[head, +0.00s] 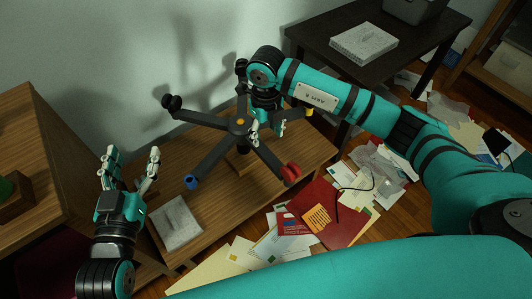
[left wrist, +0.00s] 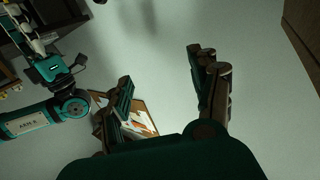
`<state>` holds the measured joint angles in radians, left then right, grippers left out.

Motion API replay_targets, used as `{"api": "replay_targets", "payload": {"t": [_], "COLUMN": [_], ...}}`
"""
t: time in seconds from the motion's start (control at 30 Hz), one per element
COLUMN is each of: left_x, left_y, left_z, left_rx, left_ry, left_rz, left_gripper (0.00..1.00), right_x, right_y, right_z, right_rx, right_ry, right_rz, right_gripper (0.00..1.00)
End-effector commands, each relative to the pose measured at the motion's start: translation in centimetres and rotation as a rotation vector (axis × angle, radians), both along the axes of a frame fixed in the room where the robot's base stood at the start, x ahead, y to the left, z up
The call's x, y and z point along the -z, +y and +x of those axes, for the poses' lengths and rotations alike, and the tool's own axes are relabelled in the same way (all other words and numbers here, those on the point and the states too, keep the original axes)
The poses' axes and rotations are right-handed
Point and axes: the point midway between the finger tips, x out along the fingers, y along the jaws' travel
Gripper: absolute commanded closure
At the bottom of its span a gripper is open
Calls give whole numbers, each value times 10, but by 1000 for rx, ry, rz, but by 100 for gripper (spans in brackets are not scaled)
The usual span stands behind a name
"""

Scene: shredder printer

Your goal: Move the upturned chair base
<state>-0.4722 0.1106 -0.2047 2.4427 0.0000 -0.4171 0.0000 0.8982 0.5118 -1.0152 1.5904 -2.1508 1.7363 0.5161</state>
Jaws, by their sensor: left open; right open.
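The upturned chair base (head: 213,150) is dark, with legs spreading from a central hub, above a low wooden bench (head: 205,190) in the head view. Its leg ends differ in colour: black at the left and back, blue at the front left, red at the front right, yellow at the right. My right gripper (head: 267,132) is open, pointing down just right of the hub, between legs. Whether it touches a leg I cannot tell. My left gripper (head: 132,168) is open and empty, left of the base and apart from it. Its fingers show in the left wrist view (left wrist: 165,80).
A white paper stack (head: 176,222) lies on the bench's front left. A wooden cabinet (head: 40,150) stands at the left. A dark table (head: 318,42) with another paper stack (head: 364,43) stands at the back right. Scattered papers and a red folder (head: 338,208) cover the floor.

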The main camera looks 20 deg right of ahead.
Motion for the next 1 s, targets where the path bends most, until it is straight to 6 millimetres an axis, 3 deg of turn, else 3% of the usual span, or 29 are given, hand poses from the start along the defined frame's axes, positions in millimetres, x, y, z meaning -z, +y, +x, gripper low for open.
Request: {"api": "replay_targets", "payload": {"t": [0.03,0.2,0.5,0.7,1.0], "left_x": [-7,-40,-88,-104,-107], "left_y": [-2,-6,-9,-8,-8], "left_z": [1,-1,-18,-28,-30], "left_rx": [3,15,31,35,36], "left_ry": [-54,-238,-522,-616,-635], "left_rz": [-14,-62,-141,-167,-173], "left_gripper": [38,38,38,38,38], "right_x": [13,41,80,91,93], "right_y": [0,0,0,0,0], "right_z": [-1,-1,0,0,0], "right_rx": [1,0,-1,0,0], "right_ry": [3,2,1,0,0], "right_rz": [0,0,1,1,1], "right_gripper": [46,46,46,46,46]}}
